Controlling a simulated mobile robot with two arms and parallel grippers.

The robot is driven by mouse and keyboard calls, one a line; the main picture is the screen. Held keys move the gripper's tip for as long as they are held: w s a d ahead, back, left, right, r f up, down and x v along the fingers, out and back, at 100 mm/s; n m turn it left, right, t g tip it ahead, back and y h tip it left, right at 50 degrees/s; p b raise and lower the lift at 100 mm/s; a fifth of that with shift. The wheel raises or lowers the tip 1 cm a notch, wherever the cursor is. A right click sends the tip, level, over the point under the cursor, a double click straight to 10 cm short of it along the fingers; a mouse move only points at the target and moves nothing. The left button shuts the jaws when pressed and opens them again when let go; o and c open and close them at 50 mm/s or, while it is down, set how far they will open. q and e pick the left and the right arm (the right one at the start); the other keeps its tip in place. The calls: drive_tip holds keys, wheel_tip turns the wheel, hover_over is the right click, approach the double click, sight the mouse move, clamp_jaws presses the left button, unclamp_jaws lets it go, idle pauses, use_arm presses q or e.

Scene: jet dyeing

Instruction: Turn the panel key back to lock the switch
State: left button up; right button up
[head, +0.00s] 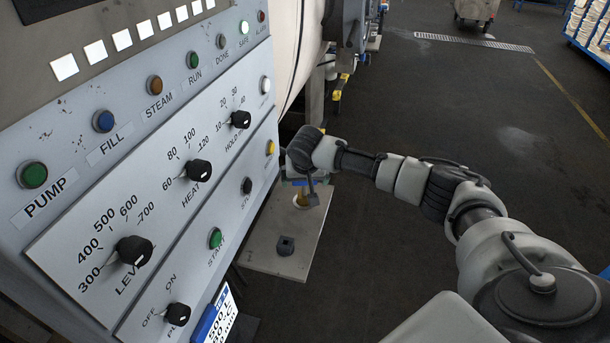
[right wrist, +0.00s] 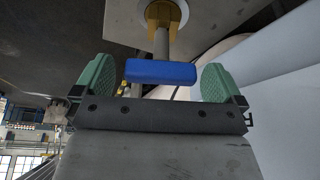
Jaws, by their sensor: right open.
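The key has a blue bar handle (right wrist: 160,72) on a grey shaft that runs into a brass-coloured collar (right wrist: 181,12) in the right wrist view. My right gripper (right wrist: 156,78) is open, with one green finger on each side of the handle. The handle lies lengthwise across the opening, with a gap at both ends. In the head view my right gripper (head: 308,188) is over a pale plate (head: 268,214) beside the control panel. There, the gripper hides most of the key. My left gripper is not in view.
The grey control panel (head: 135,185) with knobs and push buttons fills the left of the head view. A small dark block (head: 286,245) stands on the pale plate near the gripper. The dark floor (head: 430,110) to the right is mostly open; a cart (head: 475,10) stands far off.

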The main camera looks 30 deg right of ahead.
drive_tip(key=c, duration=1)
drive_tip(key=shift+r+n+p, duration=0.15)
drive_tip(key=shift+n+p, duration=0.15)
drive_tip(key=shift+p, duration=0.25)
drive_tip(key=shift+n+y+p, duration=0.4)
drive_tip(key=shift+n+p, duration=0.3)
drive_tip(key=shift+n, duration=0.1)
drive_tip(key=shift+f+n, duration=0.2)
drive_tip(key=shift+n, duration=0.1)
drive_tip(key=shift+s, duration=0.1)
